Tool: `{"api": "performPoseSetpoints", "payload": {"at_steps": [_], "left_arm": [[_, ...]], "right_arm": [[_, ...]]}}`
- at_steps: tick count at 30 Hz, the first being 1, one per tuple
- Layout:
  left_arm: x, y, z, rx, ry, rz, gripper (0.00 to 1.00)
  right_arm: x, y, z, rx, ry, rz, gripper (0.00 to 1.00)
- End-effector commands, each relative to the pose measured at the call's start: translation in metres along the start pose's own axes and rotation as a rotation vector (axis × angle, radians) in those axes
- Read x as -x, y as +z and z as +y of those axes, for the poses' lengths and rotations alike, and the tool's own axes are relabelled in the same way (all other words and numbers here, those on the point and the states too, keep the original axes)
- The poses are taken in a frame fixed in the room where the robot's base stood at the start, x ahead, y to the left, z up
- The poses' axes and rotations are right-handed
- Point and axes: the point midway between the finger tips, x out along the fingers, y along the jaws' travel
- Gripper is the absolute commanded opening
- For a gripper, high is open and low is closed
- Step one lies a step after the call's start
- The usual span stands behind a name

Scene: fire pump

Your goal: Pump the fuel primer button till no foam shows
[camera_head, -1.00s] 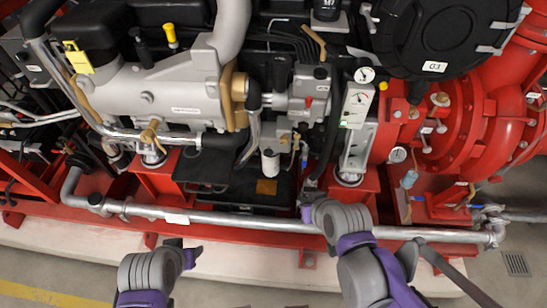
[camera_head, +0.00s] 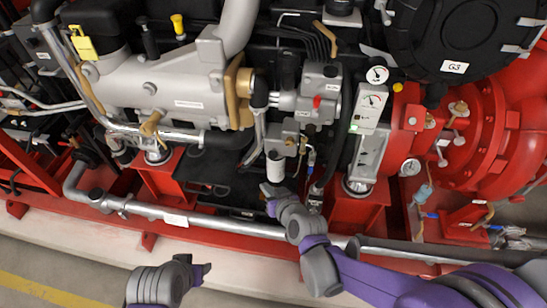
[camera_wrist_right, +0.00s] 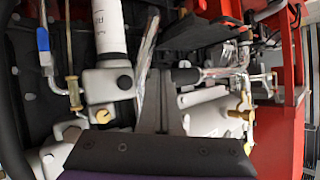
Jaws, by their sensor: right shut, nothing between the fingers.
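A white filter cylinder (camera_head: 276,167) hangs under a grey block (camera_head: 284,138) at mid-frame in the head view. The cylinder (camera_wrist_right: 108,28) and block (camera_wrist_right: 108,84) also show in the right wrist view, with a small yellow fitting (camera_wrist_right: 103,117) on the lower grey part. I cannot tell which part is the primer button, and I see no foam. My right gripper (camera_head: 271,197) is shut and empty, just below the cylinder in the head view; its dark fingers (camera_wrist_right: 163,88) point at the engine. My left gripper (camera_head: 200,272) is low at the left, away from the engine; its finger gap is unclear.
A long silver pipe (camera_head: 225,223) and red base frame (camera_head: 150,240) run along the engine's front. A gauge panel (camera_head: 371,110) and clear tube (camera_head: 367,158) stand right of the filter. The pale floor strip (camera_head: 90,245) is free.

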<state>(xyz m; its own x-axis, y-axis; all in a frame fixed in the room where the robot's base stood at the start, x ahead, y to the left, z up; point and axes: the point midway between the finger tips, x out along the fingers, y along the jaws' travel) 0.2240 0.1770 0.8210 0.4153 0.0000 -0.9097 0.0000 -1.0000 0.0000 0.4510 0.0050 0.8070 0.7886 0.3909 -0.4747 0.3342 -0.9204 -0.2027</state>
Motion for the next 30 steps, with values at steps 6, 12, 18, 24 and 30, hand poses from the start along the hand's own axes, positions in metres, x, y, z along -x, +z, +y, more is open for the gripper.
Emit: {"api": "performPoseSetpoints", "payload": {"at_steps": [6, 12, 18, 24, 30], "left_arm": [[0.000, 0.000, 0.000, 0.000, 0.000, 0.000, 0.51], [0.001, -0.001, 0.000, 0.000, 0.000, 0.000, 0.51], [0.004, -0.002, 0.000, 0.000, 0.000, 0.001, 0.51], [0.005, -0.003, 0.000, 0.000, 0.000, 0.002, 0.51], [0.005, -0.003, 0.000, 0.000, 0.000, 0.002, 0.51]], "right_arm": [[0.000, -0.001, 0.001, 0.000, 0.001, -0.001, 0.00], [-0.011, -0.009, 0.008, -0.001, 0.002, -0.001, 0.00], [-0.031, -0.024, 0.023, 0.000, 0.003, -0.001, 0.00], [-0.049, -0.036, 0.036, 0.000, 0.001, -0.001, 0.00], [-0.059, -0.043, 0.044, 0.000, 0.001, -0.001, 0.00]]}}
